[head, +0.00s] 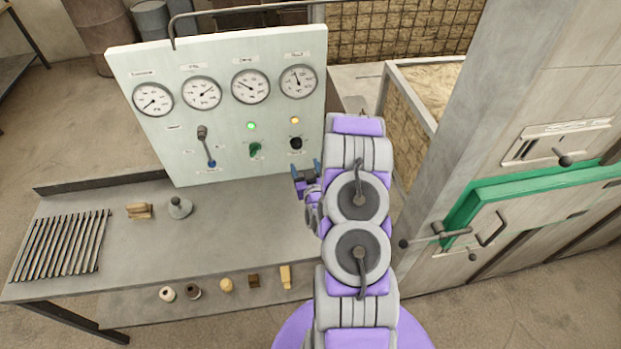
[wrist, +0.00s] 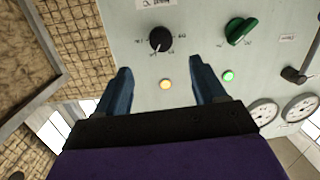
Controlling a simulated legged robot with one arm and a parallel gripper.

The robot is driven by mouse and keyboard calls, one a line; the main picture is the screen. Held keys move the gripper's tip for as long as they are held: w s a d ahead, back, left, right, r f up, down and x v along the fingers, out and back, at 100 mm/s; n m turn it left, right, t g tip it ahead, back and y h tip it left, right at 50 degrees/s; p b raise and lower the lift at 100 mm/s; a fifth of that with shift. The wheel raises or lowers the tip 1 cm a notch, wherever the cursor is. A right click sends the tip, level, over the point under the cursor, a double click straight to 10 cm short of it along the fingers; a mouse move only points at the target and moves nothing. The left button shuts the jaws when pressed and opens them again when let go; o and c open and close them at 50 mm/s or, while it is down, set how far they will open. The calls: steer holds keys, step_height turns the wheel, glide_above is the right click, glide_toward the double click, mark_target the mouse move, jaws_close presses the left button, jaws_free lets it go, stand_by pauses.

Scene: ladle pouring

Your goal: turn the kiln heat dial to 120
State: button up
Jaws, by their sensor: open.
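The black dial (head: 296,143) is at the lower right of the pale control panel (head: 150,60) in the head view. In the wrist view the black dial (wrist: 160,39) lies ahead of the gap between my fingers, with small marks around it too blurred to read. Its white pointer line seems to face down in that view. My gripper (head: 305,178) is open and empty, with blue fingers, just below the dial in the head view. In the wrist view my gripper (wrist: 158,78) shows both fingertips apart from the dial.
A green knob (head: 256,149) and a lever (head: 207,145) are left of the dial. Lit green (head: 251,126) and amber (head: 295,120) lamps sit above. Several gauges line the panel top. The bench (head: 250,225) below holds a rack (head: 62,246) and small parts. A green-framed door (head: 540,190) stands right.

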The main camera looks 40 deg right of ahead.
steer(key=p+v, duration=0.6)
steer(key=shift+s+a, duration=0.2)
steer(key=shift+s, duration=0.15)
stand_by(0.5)
steer(key=w+a+r+n+g+y+b, duration=0.2)
steer(key=w+a+n+g+y, duration=0.15)
steer(key=a, duration=0.25)
steer(key=w+a+r+n+g+y+b, duration=0.1)
steer(key=w+a+n+g+y+b, duration=0.2)
steer(key=a, duration=0.4)
steer(key=s+a+r+g+b, duration=0.1)
steer(key=s+a+r+g, duration=0.2)
steer(key=s, duration=0.8)
steer(key=s+a+r+m+g+y+b, duration=0.1)
steer(key=s+a+r+g+b, duration=0.1)
steer(key=s+a+r, duration=0.5)
steer(key=s+a+r+g+b, duration=0.2)
steer(key=s+a+r+g, duration=0.3)
steer(key=s, duration=1)
step_height(320, 180, up, 2)
steer(key=shift+s+a+r+m, duration=0.1)
steer(key=shift+s+a+m, duration=0.2)
steer(key=shift+s+m, duration=0.05)
